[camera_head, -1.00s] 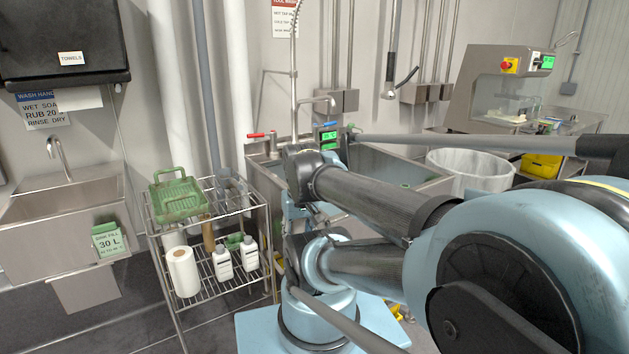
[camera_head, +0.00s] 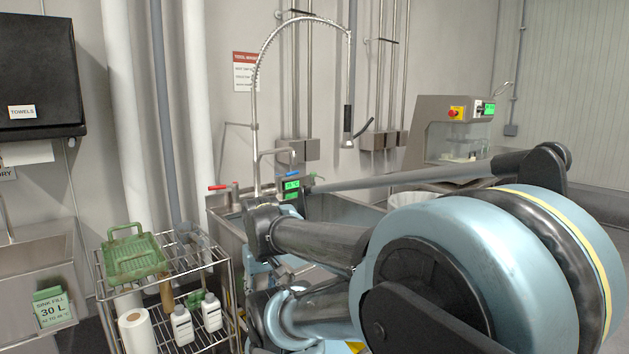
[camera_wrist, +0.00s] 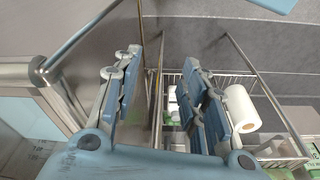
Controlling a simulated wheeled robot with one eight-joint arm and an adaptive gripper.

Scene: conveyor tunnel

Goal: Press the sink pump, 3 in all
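The steel sink (camera_head: 226,226) stands against the wall behind my arm in the head view. It has a red-handled lever (camera_head: 218,187), a blue-handled lever (camera_head: 291,173) and a small box with green displays (camera_head: 293,185). I cannot pick out a pump for certain; my arm hides part of the sink. My gripper (camera_wrist: 160,62) is open and empty in the wrist view, its two blue fingers well apart.
The wire cart (camera_head: 176,268) left of the sink holds a green basket (camera_head: 135,256), a white paper roll (camera_head: 136,330) and two white bottles (camera_head: 182,325). A tall spring hose (camera_head: 254,105) rises over the sink. A second sink (camera_head: 35,262) is at far left.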

